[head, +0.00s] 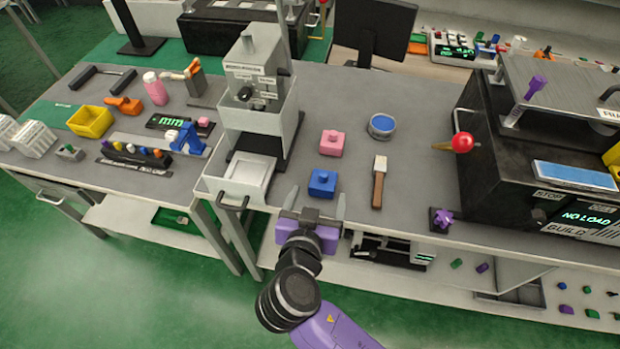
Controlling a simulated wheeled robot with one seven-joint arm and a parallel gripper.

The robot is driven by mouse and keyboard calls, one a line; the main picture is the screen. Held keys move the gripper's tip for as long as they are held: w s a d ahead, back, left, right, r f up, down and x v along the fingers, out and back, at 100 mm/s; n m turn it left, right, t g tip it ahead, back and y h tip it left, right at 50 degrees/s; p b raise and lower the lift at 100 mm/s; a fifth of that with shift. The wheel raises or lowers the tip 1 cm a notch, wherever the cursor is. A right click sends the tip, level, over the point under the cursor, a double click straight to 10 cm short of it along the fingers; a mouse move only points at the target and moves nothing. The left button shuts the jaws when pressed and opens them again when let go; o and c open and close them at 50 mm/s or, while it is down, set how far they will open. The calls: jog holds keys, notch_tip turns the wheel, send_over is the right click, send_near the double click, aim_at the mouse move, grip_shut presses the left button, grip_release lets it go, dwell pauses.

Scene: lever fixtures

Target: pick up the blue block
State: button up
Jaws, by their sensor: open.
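The blue block (322,184) sits on the grey table near its front edge. It has a small raised knob on top. My gripper (316,204) is open and empty, with its two grey fingers apart. In the picture it lies just below the blue block, by the table's front edge. Whether it is above the table top or in front of it, I cannot tell. No contact with the block shows.
A pink block (332,143) and a blue round dish (382,126) stand behind. A wooden-handled tool (379,182) lies to the right. A grey press fixture (254,120) stands left. A black machine with a red-knobbed lever (463,143) is at right.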

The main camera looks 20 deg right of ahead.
aim_at(322, 181)
jog(key=p+x, duration=0.1)
jog(key=x, duration=0.2)
jog(key=p+x, duration=0.1)
jog(key=x, duration=0.2)
jog(key=shift+w+d, duration=0.2)
jog(key=shift+w, duration=0.15)
jog(key=shift+w+d+f, duration=0.25)
jog(key=shift+w+d, duration=0.05)
jog(key=shift+w, duration=0.05)
jog(key=c, duration=1.6)
jog(key=shift+c, duration=0.7)
jog(key=shift+r, duration=0.15)
